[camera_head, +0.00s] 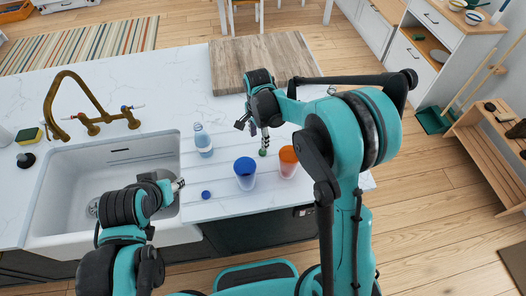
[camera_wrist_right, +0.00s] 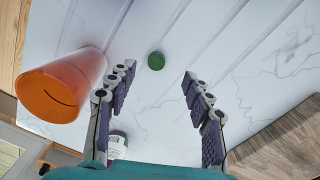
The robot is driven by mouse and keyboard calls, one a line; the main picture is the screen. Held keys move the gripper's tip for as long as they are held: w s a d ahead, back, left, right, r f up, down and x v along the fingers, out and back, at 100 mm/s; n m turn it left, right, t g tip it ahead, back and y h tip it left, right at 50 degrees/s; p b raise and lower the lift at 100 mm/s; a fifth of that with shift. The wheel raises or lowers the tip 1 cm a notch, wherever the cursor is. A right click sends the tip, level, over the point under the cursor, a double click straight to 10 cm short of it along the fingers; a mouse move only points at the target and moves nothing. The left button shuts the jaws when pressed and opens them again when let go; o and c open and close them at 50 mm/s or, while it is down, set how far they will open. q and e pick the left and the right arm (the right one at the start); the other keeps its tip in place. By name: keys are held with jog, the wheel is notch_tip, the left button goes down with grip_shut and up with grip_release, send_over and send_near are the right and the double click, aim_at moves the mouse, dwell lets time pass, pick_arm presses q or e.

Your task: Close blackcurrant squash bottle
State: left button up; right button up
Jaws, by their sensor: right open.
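My right gripper (camera_head: 252,134) is open above the counter, pointing down. In the right wrist view its fingers (camera_wrist_right: 159,72) are spread, with a green cap (camera_wrist_right: 156,61) on the counter between and just beyond the tips. The green cap also shows in the head view (camera_head: 262,152). A pale bottle (camera_head: 203,141) stands left of the right gripper. Part of another pale container (camera_wrist_right: 117,146), mostly hidden by the left finger, shows in the wrist view. I cannot tell which is the squash bottle. My left gripper (camera_head: 177,186) is over the sink's right edge; its jaw opening is unclear.
A blue cup (camera_head: 245,174) and an orange cup (camera_head: 288,162) stand near the counter's front edge. The orange cup is close beside the right gripper (camera_wrist_right: 62,86). A blue cap (camera_head: 206,194) lies near the sink (camera_head: 85,185). A wooden board (camera_head: 225,68) lies behind.

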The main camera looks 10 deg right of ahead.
aim_at(263, 152)
notch_tip(263, 152, down, 2)
jog(key=shift+f, duration=0.3)
jog(key=shift+f+b, duration=0.1)
jog(key=shift+b, duration=0.2)
jog(key=f, duration=0.2)
jog(key=d+f+b, duration=0.1)
jog(key=f, duration=0.1)
jog(key=shift+w+d+f, duration=0.15)
jog(key=shift+d+f, duration=0.05)
jog(key=shift+f, duration=0.3)
jog(key=c, duration=0.8)
